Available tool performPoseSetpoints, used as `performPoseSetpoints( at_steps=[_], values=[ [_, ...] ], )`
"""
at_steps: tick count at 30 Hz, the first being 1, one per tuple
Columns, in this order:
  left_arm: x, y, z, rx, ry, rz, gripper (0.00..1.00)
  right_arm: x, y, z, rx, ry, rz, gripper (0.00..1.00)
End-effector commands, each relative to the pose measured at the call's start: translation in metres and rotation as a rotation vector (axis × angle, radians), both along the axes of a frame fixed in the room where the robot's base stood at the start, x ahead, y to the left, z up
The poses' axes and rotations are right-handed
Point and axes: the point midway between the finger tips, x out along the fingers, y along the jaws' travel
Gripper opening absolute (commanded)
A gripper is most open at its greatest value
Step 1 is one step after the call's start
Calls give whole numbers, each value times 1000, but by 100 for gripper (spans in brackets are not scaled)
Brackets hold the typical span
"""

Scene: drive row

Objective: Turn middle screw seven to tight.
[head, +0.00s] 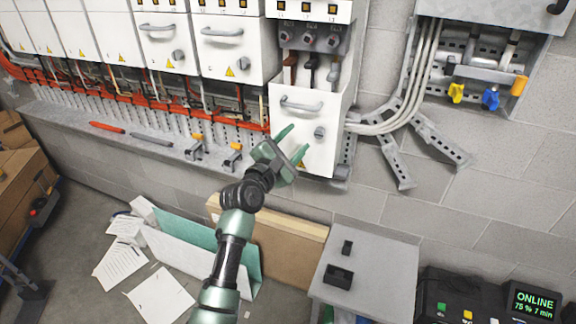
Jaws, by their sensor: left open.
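Three dark terminal screws sit in a row in the grey block above the lowered white drive unit (322,158) at the right end of the row. The middle screw (308,40) is small in the head view, and how tight it is cannot be told. Bare dark and copper lugs (310,66) hang below the block. My left gripper (294,144) is open and empty, its green fingers in front of the drive unit's lower left face, well below the screws. Whether it touches the unit cannot be told. My right gripper is not in view.
A grey ledge (90,118) under the row carries a red tool (107,127), a grey tool (151,139) and clamps. Grey cables (385,120) curve up at right. A grey cabinet (365,262) stands below. Papers and cardboard lie on the floor at left.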

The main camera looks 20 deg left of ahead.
Motion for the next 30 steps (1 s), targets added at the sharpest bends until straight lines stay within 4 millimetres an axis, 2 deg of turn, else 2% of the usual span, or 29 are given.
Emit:
performPoseSetpoints(
  at_steps=[1, 6, 12, 30],
  values=[
    [0, -1, -11, 23, 13, 1, 49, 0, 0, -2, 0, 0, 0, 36],
    [-1, -3, -42, 92, 50, -1, 49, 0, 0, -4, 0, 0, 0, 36],
    [-2, -4, -63, 147, 75, -4, 49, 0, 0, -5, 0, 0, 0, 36],
    [-2, -5, -71, 165, 85, -5, 49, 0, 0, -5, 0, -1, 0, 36]
  ],
)
